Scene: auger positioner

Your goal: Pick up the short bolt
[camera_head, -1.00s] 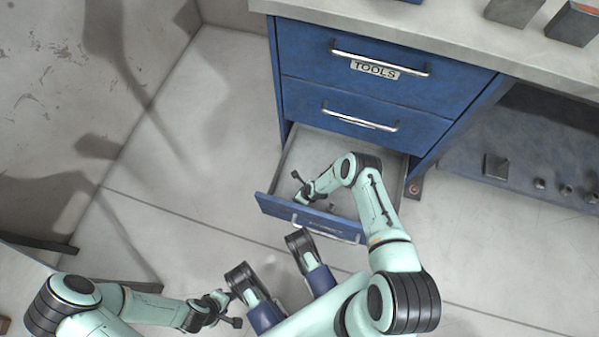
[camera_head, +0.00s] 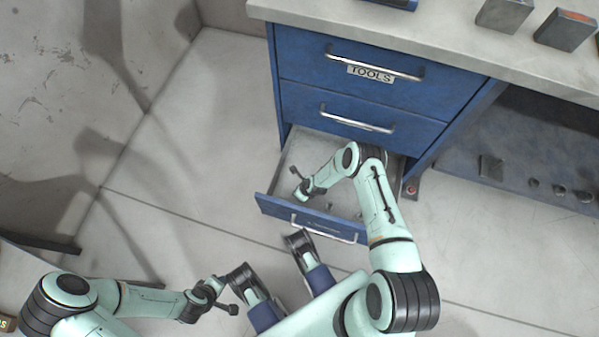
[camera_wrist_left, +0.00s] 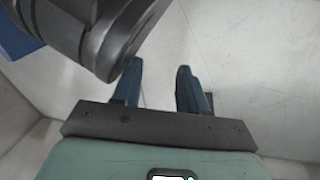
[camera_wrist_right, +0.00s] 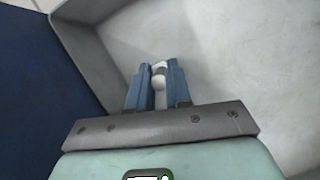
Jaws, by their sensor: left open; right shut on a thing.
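The bottom drawer (camera_head: 283,213) stands open. My right gripper (camera_head: 300,196) reaches down into its left part. In the right wrist view, my right gripper (camera_wrist_right: 158,82) is shut on a small pale grey metal piece (camera_wrist_right: 159,79), which looks like the short bolt. The fingers hide much of it, so its full length cannot be told. The bolt is hidden in the head view. My left gripper (camera_head: 232,309) is outside the drawer at the lower left; the left wrist view shows its fingers (camera_wrist_left: 160,88) open and empty.
Small, unclear pieces (camera_head: 358,214) lie farther right in the drawer. The drawer walls (camera_wrist_right: 92,60) are close to my right gripper. Two closed blue drawers (camera_head: 340,90) and the worktop (camera_head: 430,40) are above.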

